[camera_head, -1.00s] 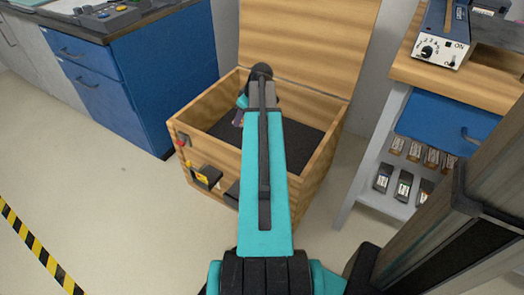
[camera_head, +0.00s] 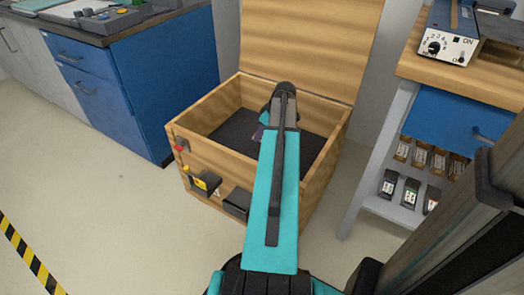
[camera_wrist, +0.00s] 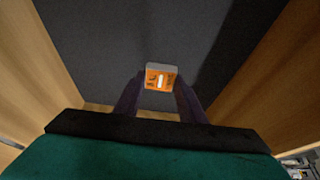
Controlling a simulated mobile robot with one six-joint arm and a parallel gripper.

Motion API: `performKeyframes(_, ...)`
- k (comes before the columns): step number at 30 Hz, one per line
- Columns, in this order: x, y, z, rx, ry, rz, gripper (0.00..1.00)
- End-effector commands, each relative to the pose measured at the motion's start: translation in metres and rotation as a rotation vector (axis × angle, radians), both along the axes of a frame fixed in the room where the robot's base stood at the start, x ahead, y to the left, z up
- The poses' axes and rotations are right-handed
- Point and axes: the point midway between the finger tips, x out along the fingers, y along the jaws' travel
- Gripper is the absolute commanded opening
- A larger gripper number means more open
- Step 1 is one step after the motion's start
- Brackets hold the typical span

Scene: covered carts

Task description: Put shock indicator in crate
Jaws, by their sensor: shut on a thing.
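The crate (camera_head: 222,160) is a wooden box with its lid raised at the back and a dark floor inside. My gripper (camera_wrist: 159,88) is shut on the shock indicator (camera_wrist: 161,79), a small block with an orange labelled face and a grey top. The indicator sits between the fingertips in the wrist view, over the crate's dark floor, with wooden walls on both sides. Its height above the floor is hard to tell. In the head view my arm reaches over the crate opening and hides most of the gripper; the indicator cannot be made out there.
Latches (camera_head: 205,183) and a red knob sit on the crate's front. A blue drawer cabinet (camera_head: 160,85) stands at left. At right, a wooden-topped bench (camera_head: 480,85) carries a device with a dial and has several small items on its lower shelf. Floor at front left is clear.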

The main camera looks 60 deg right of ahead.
Motion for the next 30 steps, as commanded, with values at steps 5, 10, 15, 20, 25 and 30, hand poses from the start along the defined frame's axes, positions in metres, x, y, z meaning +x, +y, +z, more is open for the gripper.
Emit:
performKeyframes(5, 0.0, 0.0, -0.028, 0.002, 0.001, 0.0, 0.16)
performKeyframes(10, 0.0, 0.0, -0.041, 0.0, 0.0, -0.001, 0.16)
performKeyframes(15, 0.0, 0.0, -0.041, 0.0, 0.0, -0.001, 0.16)
performKeyframes(20, 0.0, 0.0, -0.041, 0.0, 0.0, -0.001, 0.16)
performKeyframes(25, 0.0, 0.0, -0.053, 0.001, 0.001, -0.001, 0.16)
performKeyframes(30, 0.0, 0.0, -0.075, 0.002, 0.001, 0.0, 0.16)
